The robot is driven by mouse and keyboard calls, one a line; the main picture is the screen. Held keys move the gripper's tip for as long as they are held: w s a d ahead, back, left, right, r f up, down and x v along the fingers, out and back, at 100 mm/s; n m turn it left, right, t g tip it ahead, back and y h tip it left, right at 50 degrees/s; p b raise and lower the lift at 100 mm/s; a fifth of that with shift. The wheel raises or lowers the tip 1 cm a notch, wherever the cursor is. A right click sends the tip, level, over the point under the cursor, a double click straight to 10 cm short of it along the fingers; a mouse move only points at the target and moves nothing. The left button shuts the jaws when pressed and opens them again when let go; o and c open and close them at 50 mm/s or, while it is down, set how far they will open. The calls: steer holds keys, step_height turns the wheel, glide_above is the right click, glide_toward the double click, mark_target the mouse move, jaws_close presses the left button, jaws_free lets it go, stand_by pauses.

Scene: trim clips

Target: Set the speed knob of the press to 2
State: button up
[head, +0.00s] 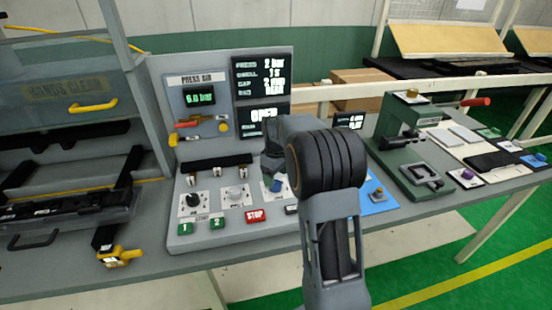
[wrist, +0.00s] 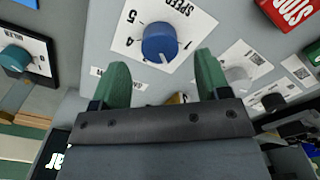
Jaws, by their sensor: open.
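The blue speed knob (wrist: 160,42) sits on a white plate marked SPEED, which appears upside down in the wrist view; the digits 4 and 5 are readable on its left. A pale pointer mark lies on the knob's lower side, but I cannot tell which number it meets. In the head view the blue knob (head: 277,186) is partly behind my arm. My gripper (wrist: 163,76) is open and empty, with its green fingertips either side of the knob's near edge and apart from it. In the head view my arm hides the fingertips.
A grey knob (wrist: 237,76), a black knob (wrist: 272,102) and the red STOP button (wrist: 292,10) are close to the right in the wrist view. A teal knob (wrist: 15,58) is at left. Green buttons 1 (head: 185,228) and 2 (head: 217,221) line the panel front.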

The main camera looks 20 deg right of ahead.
mark_target(276, 184)
step_height(276, 184, up, 9)
steer(key=shift+r, duration=0.2)
stand_by(0.6)
